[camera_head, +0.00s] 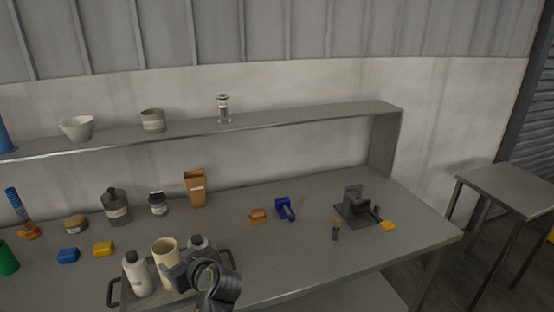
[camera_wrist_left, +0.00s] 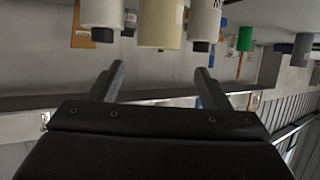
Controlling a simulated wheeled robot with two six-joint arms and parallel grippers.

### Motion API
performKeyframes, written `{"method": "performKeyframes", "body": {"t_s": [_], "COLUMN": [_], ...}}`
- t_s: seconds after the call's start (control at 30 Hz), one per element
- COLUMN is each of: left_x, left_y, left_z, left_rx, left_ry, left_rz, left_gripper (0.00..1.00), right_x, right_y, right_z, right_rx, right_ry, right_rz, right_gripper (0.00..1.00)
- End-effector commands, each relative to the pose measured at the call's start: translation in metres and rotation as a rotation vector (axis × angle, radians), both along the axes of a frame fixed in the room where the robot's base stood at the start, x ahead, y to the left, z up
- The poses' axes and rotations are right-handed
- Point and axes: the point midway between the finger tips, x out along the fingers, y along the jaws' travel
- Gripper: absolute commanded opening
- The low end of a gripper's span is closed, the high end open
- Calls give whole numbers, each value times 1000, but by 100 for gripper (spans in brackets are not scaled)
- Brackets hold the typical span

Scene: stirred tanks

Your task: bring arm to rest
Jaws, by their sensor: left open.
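My left gripper (camera_head: 192,266) is at the bottom middle of the head view, at the front of a dark tray with handles (camera_head: 113,292). In the left wrist view its two fingers (camera_wrist_left: 160,82) stand apart with nothing between them. That view is upside down. In the tray a white bottle (camera_head: 138,275), a cream cup (camera_head: 165,255) and another white bottle (camera_head: 197,243) stand close to the gripper. My gripper and wrist hide part of the tray and the second bottle. My right gripper is not in view.
Blue (camera_head: 68,256) and yellow (camera_head: 103,249) blocks lie left of the tray. A dark bottle (camera_head: 116,208), a jar (camera_head: 158,204) and an orange container (camera_head: 195,188) stand behind. A dark fixture (camera_head: 354,207) stands right. The bench front right of my gripper is clear.

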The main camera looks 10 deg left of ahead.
Motion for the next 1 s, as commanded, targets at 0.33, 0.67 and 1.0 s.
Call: {"method": "performKeyframes", "body": {"t_s": [0.33, 0.67, 1.0], "left_x": [-114, -242, -322], "left_y": [24, 7, -22], "left_z": [-88, -125, -120], "left_rx": [-130, -251, -314], "left_ry": [347, 664, 825], "left_rz": [-174, -515, -790], "left_gripper": [71, 71, 71], "right_x": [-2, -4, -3], "right_y": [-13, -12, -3], "right_z": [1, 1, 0], "right_rx": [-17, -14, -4], "right_ry": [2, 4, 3], "right_rz": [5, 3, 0], "right_gripper": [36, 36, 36]}}
